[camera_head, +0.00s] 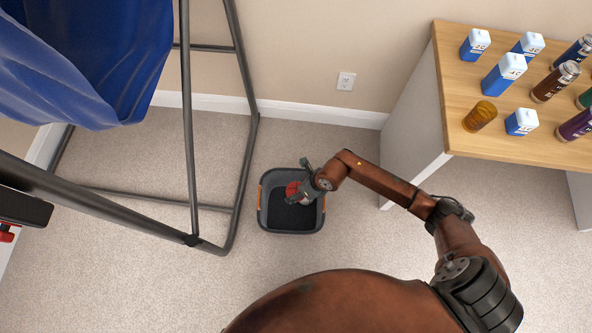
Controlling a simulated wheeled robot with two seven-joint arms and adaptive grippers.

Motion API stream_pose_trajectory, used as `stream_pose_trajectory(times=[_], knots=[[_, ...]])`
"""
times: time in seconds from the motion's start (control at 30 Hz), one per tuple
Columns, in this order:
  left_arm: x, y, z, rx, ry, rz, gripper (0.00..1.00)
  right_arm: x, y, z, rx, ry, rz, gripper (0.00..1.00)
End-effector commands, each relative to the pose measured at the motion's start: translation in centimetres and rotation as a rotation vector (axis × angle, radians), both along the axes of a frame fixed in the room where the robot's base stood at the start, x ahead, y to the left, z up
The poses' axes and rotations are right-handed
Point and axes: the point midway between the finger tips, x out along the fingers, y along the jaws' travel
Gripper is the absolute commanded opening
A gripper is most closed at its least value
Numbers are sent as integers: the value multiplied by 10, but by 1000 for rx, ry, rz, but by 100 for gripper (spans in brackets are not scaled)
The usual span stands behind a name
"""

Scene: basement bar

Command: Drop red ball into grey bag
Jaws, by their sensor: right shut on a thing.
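A dark grey, square, open-topped container with orange side handles, which I take for the grey bag (290,226), stands on the carpet near the middle of the view. My right gripper (299,190) reaches over its opening from the right and is shut on the red ball (291,189). The ball is partly hidden by the gripper fingers and shows over the bag's dark inside. How high it is above the bag's floor is hard to tell. My left gripper is not in view.
A dark metal frame (188,120) with blue cloth (95,55) stands on the left, close to the bag. A wooden-topped table (465,95) with blue-and-white cartons (503,75), bottles and an amber cup (480,116) stands at the right. Carpet around the bag is clear.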

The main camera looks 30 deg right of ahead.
Motion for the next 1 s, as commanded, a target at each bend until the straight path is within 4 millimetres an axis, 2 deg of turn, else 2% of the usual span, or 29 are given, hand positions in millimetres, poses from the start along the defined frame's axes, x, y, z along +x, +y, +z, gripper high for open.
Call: stream_pose_trajectory(times=[0.23, 0.27, 0.53, 0.83, 1.0], knots=[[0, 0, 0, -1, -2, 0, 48, 0, 0, 0, 0, -1, 0, 32], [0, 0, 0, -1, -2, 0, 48, 0, 0, 0, 0, -1, 0, 58], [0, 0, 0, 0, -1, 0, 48, 0, 0, 0, 0, 0, 0, 76], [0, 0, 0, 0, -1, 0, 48, 0, -1, 1, -1, 0, 0, 76], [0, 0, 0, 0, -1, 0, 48, -4, -7, 17, -1, -3, 1, 76]])
